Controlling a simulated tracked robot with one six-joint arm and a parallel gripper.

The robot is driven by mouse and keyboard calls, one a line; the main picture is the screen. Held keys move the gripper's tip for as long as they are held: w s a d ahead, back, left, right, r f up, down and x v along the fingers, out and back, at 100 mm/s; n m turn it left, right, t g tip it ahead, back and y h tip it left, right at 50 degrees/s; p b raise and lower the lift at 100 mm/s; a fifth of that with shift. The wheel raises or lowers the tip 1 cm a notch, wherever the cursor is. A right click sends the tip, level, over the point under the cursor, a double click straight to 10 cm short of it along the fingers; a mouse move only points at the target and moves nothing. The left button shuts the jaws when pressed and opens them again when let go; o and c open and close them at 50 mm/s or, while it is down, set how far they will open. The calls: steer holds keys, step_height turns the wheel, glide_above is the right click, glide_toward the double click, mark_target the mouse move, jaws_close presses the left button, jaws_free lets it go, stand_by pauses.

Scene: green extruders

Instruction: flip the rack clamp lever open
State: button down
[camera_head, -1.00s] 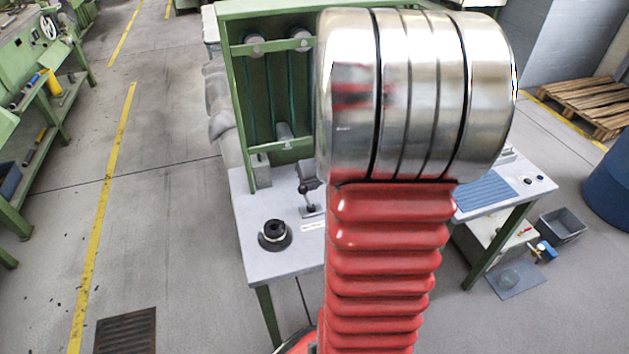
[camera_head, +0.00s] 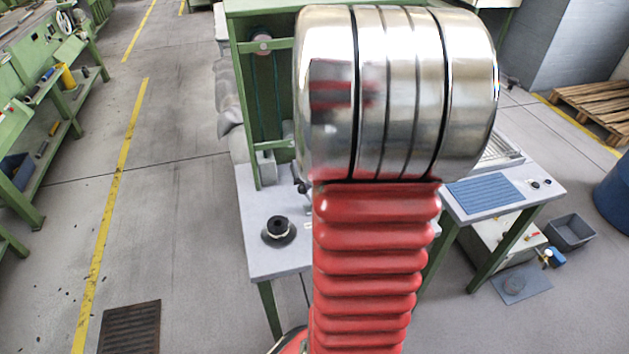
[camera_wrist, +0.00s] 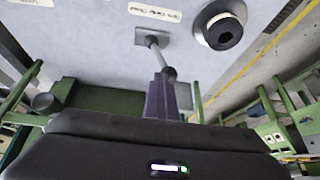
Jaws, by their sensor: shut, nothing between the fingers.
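The rack clamp lever (camera_wrist: 153,48) shows in the wrist view as a grey rod rising from a small square plate on the grey bench top, with a dark knob at its end. A small white label (camera_wrist: 155,12) lies beside its plate. My gripper (camera_wrist: 161,84) shows as dark fingers, shut and empty, with their tips close to the knob in the picture. I cannot tell whether they touch it. In the head view my red and steel arm hides my gripper and most of the lever; only a dark bit of the clamp (camera_head: 303,187) shows at its left edge.
A black round fitting (camera_head: 279,229) stands on the bench (camera_head: 256,262) left of the lever; it also shows in the wrist view (camera_wrist: 222,31). A green framed rack (camera_head: 243,110) stands behind. A blue panel (camera_head: 484,193) lies at the right.

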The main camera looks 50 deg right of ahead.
steer(key=shift+w+a+f, duration=0.15)
steer(key=shift+a, duration=0.2)
steer(key=v, duration=1.2)
steer(key=shift+d, duration=0.4)
steer(key=shift+a, duration=0.1)
